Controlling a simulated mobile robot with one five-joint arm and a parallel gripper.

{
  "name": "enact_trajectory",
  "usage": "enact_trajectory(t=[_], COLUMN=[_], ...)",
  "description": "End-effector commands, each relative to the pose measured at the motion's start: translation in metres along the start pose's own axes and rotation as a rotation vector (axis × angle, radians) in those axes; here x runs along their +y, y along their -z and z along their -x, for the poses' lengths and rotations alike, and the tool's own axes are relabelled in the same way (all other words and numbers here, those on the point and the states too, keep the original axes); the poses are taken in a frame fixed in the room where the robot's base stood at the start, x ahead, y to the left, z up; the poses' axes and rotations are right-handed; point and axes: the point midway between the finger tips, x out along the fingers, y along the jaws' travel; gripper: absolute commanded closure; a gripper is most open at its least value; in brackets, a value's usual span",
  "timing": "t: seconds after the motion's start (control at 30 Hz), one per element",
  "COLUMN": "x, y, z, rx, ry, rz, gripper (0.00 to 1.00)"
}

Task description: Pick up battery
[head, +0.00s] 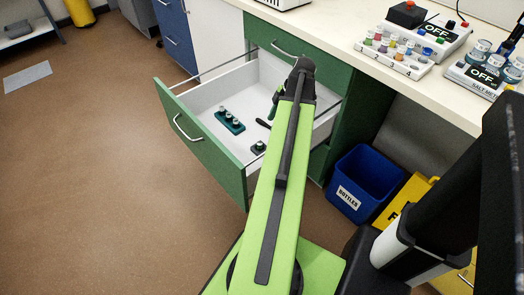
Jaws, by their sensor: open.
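The green-fronted drawer (203,150) is pulled open, and small items lie on its white floor. A teal holder (230,127) with several light-topped cylinders stands near the middle of the drawer. A smaller dark block (257,148) with a light top sits nearer the front right. I cannot tell whether either of them is or holds the battery. My gripper (267,118) is over the drawer, pointing down, and mostly hidden behind my green arm. It is open. A dark finger shows right of the holder, apart from it in the picture. The drawer's right part is hidden by my arm.
The counter (350,62) above carries a bottle rack (393,55), a box marked OFF (430,30) and another device marked OFF (485,75). A blue BOTTLES bin (365,183) and a yellow bin (405,195) stand right of the drawer.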

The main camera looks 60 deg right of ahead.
Motion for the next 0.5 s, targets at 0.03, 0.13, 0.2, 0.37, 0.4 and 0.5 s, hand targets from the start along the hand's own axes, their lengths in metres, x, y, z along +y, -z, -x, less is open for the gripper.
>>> enact_trajectory(t=[0.03, 0.13, 0.2, 0.37, 0.4, 0.5], x=[-0.001, -0.001, 0.0, 0.0, 0.0, 0.001], y=[-0.004, -0.004, -0.004, -0.002, -0.001, 0.0], z=[-0.024, -0.046, -0.062, -0.08, -0.08, -0.078], rx=[0.0, 0.0, 0.0, 0.0, 0.0, 0.0], ry=[0.001, 0.001, 0.001, 0.0, 0.0, 0.0], rz=[0.001, 0.0, 0.002, 0.0, -0.001, -0.001], gripper=[0.51, 0.51, 0.51, 0.51, 0.51, 0.51])
